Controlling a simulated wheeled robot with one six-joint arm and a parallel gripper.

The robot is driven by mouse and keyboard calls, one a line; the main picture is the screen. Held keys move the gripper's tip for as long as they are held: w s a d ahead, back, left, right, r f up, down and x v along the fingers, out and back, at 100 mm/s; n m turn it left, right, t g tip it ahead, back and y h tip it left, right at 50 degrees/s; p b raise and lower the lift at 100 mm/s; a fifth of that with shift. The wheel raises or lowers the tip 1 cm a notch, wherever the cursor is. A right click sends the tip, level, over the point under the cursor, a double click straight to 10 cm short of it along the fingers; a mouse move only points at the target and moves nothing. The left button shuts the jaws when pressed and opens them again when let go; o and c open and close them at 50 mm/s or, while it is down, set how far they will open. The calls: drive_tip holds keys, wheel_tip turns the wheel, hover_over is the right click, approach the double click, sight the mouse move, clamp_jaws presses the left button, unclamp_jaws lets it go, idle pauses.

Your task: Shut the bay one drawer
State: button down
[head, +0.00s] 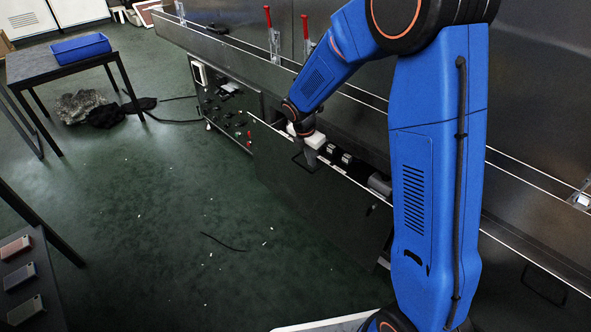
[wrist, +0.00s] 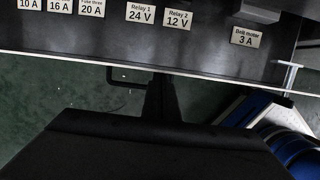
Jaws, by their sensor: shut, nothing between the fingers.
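The open drawer (head: 325,200) stands out from the dryer's side in the middle of the head view; which bay it belongs to I cannot read. Its dark inside and top edge show in the wrist view (wrist: 70,60), with label plates for fuses, relays and a belt motor. A dark loop handle (wrist: 124,80) sits on its outer front face. My gripper (head: 310,159) is shut and empty, pointing down at the drawer front by the handle. In the wrist view my gripper (wrist: 160,88) is dark and beside the handle; contact cannot be told.
Left of the drawer is an open panel of small parts (head: 228,108). Red-handled clamps (head: 272,38) stand along the dryer. A table (head: 35,65) with a blue tray (head: 80,48) is at the back left. The green floor (head: 170,210) before the drawer is mostly clear, with a loose cable (head: 222,243).

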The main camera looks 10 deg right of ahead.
drive_tip(key=w+d, duration=0.4)
drive_tip(key=d, duration=0.2)
drive_tip(key=shift+a, duration=0.15)
idle(0.3)
